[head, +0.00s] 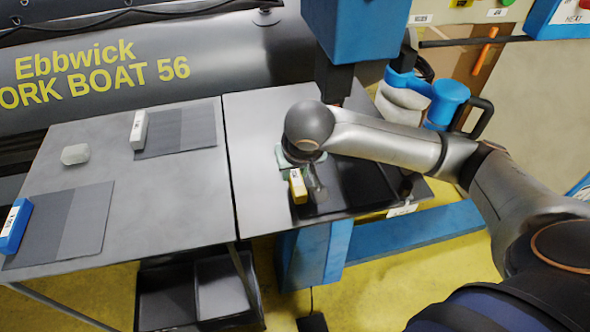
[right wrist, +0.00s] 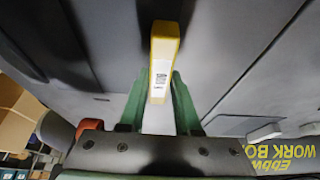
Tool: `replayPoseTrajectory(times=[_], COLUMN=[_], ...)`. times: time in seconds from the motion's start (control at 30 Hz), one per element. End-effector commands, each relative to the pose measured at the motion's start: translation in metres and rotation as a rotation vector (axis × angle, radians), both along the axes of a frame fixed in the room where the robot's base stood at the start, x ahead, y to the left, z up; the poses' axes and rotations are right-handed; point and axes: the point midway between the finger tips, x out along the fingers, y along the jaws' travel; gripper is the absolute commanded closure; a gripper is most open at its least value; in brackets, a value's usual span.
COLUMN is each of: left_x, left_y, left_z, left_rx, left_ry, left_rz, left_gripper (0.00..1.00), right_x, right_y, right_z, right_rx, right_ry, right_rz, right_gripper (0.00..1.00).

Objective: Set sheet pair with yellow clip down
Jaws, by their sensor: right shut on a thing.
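The yellow clip (head: 298,187) stands at the right part of the table, at the left edge of a dark sheet pair (head: 358,188). The forearm hides part of these sheets. My right gripper (head: 303,160) is above this spot, and its body partly covers the clip. In the right wrist view, the green fingers of my right gripper (right wrist: 160,85) are closed on the yellow clip (right wrist: 163,45), which has a white label. Whether the sheets touch the table all over cannot be told. My left gripper is not in view.
A sheet pair (head: 85,220) with a blue clip (head: 14,226) and another (head: 190,130) with a white clip (head: 139,129) lie on the left table (head: 165,205). A pale block (head: 75,154) sits between them. A blue press (head: 360,30) stands behind the right table.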

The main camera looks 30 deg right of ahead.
Motion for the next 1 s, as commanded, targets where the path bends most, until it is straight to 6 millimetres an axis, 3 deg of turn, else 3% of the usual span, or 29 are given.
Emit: replayPoseTrajectory(times=[0.07,0.1,0.33,0.67,1.0], left_x=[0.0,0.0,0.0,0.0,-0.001], left_y=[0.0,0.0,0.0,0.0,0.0], left_z=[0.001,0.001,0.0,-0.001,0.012], left_rx=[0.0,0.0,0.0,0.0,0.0], left_ry=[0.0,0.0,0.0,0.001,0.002], left_rz=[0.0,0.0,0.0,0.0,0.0], left_gripper=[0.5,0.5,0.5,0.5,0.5], right_x=[0.0,0.0,0.0,0.0,-0.023], right_y=[0.0,0.0,0.0,0.0,0.008], right_z=[-0.002,-0.002,-0.002,0.001,0.062], right_rx=[0.0,0.0,0.0,0.001,0.003], right_ry=[0.001,0.001,0.001,-0.001,-0.004], right_rz=[0.0,0.0,0.0,0.0,0.003], right_gripper=[1.0,0.65,0.39,0.38,0.38])
